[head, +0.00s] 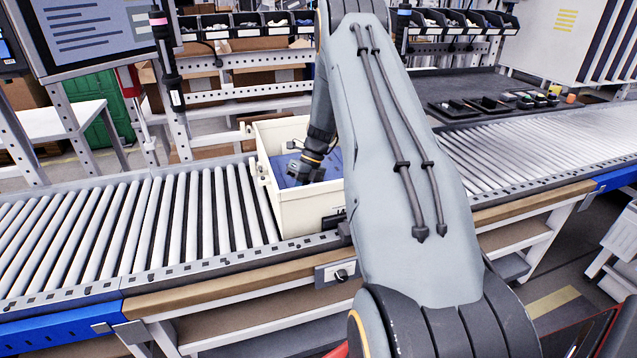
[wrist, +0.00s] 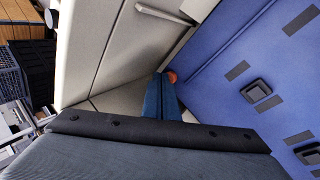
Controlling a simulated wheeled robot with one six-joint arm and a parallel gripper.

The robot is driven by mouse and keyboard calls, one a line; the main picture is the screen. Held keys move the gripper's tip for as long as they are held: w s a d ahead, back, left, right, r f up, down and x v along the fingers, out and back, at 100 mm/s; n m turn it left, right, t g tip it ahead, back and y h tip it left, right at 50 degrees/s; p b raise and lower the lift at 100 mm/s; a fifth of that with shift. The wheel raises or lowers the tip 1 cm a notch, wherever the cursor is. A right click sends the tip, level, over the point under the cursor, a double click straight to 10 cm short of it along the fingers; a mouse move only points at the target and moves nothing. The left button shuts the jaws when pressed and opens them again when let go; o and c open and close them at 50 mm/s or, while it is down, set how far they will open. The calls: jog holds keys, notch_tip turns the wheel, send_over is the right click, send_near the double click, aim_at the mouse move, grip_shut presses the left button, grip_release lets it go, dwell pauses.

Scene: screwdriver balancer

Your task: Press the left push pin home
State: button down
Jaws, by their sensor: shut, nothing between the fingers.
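A cream bin (head: 310,212) stands on the roller conveyor with a blue panel (head: 284,172) inside it. My gripper (head: 298,176) reaches down into the bin. In the wrist view its fingers (wrist: 164,84) are shut and empty, pointing into a corner beside the blue panel (wrist: 255,55). A small red-orange round head (wrist: 171,76), which looks like a push pin, shows right at the fingertips by the panel's edge. It is partly hidden by the fingers, so I cannot tell whether they touch it or how deep it sits. No other pin shows.
The bin's cream wall (wrist: 135,50) rises close to the left of my fingers. Black square fittings (wrist: 256,91) and dark strips sit on the panel. The roller conveyor (head: 130,225) is clear left of the bin. A dark bench (head: 470,92) with small parts stands behind.

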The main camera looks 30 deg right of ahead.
jog(key=shift+r, duration=0.1)
jog(key=shift+r+p, duration=1.2)
jog(key=shift+r, duration=1.2)
jog(key=shift+r, duration=0.1)
notch_tip(320, 180, up, 13)
jog(key=p, duration=0.6)
